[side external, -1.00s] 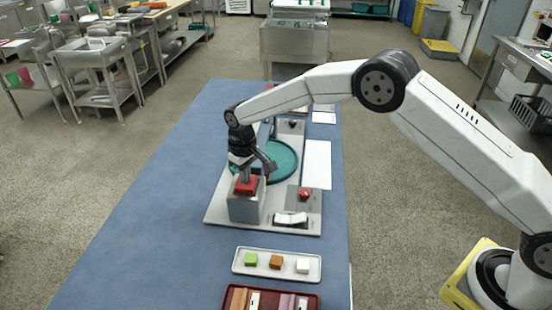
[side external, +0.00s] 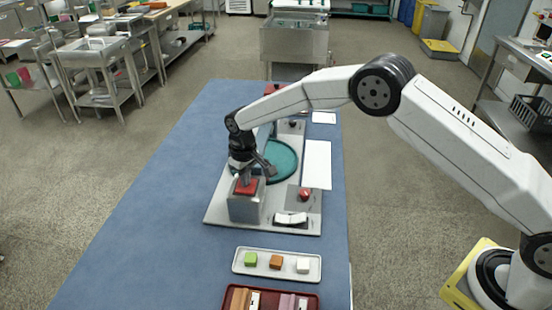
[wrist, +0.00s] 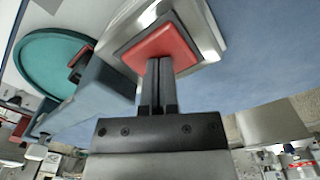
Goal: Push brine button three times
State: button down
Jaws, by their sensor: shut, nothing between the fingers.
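A square red button (side external: 246,187) sits on top of a grey metal box on the light mill base plate. No label shows, so I cannot tell if it is the brine button. In the wrist view the red button (wrist: 160,48) lies right at the tips of my gripper (wrist: 160,62). My gripper (side external: 246,179) points down over the button in the side view, fingers together and empty. The tips appear to touch the button's top; how far it is pressed I cannot tell.
A teal disc (side external: 283,162) lies behind the box. A small red knob (side external: 304,194) and a white rocker (side external: 291,218) are to the right. A white tray (side external: 239,268) with small blocks and a red tray (side external: 227,302) stand in front. The blue table's left side is clear.

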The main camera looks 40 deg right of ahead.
dwell(0.6)
jog(key=shift+r, duration=3.65)
notch_tip(320, 180, up, 3)
jog(key=shift+r, duration=0.15)
jog(key=shift+f, duration=3.3)
jog(key=shift+f, duration=1)
